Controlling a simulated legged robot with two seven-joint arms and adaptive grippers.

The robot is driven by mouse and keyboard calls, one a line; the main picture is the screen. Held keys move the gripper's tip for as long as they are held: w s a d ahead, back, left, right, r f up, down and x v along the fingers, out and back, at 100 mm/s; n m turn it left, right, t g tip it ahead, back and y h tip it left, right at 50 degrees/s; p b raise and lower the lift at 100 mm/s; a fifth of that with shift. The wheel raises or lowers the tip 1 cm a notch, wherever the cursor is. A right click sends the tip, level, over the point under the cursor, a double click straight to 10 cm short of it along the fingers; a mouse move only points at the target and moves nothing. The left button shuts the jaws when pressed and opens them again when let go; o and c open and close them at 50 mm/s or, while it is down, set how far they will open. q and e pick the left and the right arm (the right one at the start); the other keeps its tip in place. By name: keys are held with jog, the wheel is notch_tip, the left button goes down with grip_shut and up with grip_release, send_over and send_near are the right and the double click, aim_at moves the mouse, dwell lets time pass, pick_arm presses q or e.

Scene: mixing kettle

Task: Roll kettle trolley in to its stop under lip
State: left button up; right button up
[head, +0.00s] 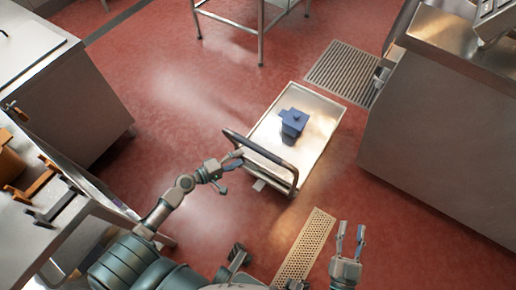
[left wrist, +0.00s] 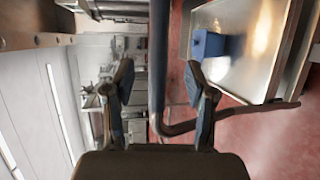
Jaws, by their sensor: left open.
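The trolley (head: 318,150) is a low, flat metal platform on the red floor, with a dark push handle (head: 262,152) at its near-left end. A blue lidded container (head: 293,122) stands on it and also shows in the left wrist view (left wrist: 212,45). My left gripper (head: 232,170) is open at the left part of the handle. In the left wrist view the handle bar (left wrist: 158,50) runs between its spread fingers (left wrist: 158,75); contact cannot be told. My right gripper (head: 350,238) is open and empty, right of the trolley's near end. The stop and lip cannot be made out.
A large steel unit (head: 440,140) stands right of the trolley. A floor grate (head: 342,72) lies beyond its far end, and a perforated strip (head: 304,245) lies nearer me. A steel rack (head: 262,20) stands at the back. A workbench (head: 55,225) is at left. Red floor is clear left of the trolley.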

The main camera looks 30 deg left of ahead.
aim_at(258, 149)
pick_arm(q)
jog(key=x, duration=0.9)
jog(key=shift+w+d+f, duration=0.1)
jog(key=shift+w+d, duration=0.1)
grip_shut()
